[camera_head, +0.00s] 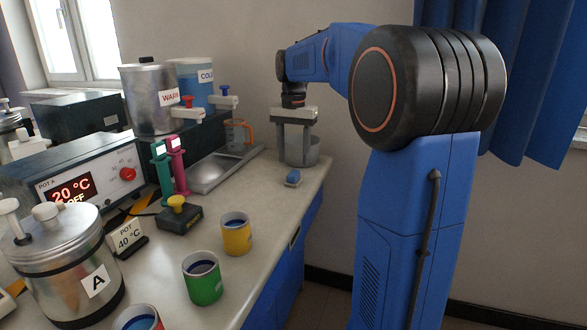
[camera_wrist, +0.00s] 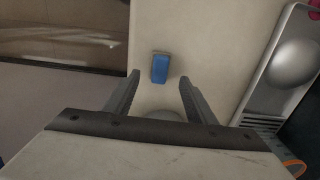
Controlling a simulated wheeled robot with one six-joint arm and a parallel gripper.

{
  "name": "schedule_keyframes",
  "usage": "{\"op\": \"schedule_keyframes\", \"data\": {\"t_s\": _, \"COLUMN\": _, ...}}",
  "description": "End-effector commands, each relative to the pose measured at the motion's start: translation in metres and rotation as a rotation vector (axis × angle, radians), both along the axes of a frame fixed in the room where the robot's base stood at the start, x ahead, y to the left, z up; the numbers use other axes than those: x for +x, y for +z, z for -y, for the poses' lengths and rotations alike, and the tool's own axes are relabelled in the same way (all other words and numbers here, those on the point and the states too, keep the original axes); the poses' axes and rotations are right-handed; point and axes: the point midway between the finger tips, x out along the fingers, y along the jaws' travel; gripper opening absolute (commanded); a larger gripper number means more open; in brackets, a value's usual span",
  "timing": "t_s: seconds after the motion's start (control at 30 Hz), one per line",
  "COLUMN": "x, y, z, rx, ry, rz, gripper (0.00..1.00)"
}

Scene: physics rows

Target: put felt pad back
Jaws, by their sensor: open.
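A small blue block with a pale edge (camera_head: 293,177), which looks like the felt pad, lies on the counter near its right edge. In the wrist view the blue block (camera_wrist: 160,68) lies beyond my fingertips, roughly centred between them. My gripper (camera_head: 294,160) points down at the far end of the counter, with its fingers apart and nothing between them. In the wrist view its two fingers (camera_wrist: 158,76) frame bare counter and part of a grey round shape. The block is apart from the fingers.
A grey pot (camera_head: 314,150) stands right by my gripper, partly hidden by it. A metal drip tray (camera_head: 215,172) lies to the left, with an orange-handled jug (camera_head: 237,135) behind it. Yellow (camera_head: 236,238) and green (camera_head: 203,283) cups stand nearer. The counter's right edge is close to the block.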

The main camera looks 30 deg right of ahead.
Motion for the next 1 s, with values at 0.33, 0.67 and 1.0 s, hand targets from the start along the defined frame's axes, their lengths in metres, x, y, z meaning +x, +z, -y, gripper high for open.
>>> {"op": "schedule_keyframes", "data": {"t_s": 0.33, "x": 0.0, "y": 0.049, "z": 0.0, "rx": 0.0, "ry": 0.0, "rz": 0.0, "gripper": 0.51}}
{"op": "schedule_keyframes", "data": {"t_s": 0.67, "x": 0.0, "y": 0.054, "z": 0.0, "rx": 0.0, "ry": 0.0, "rz": -0.001, "gripper": 0.51}}
{"op": "schedule_keyframes", "data": {"t_s": 1.0, "x": 0.0, "y": 0.054, "z": 0.0, "rx": 0.0, "ry": 0.0, "rz": -0.001, "gripper": 0.51}}
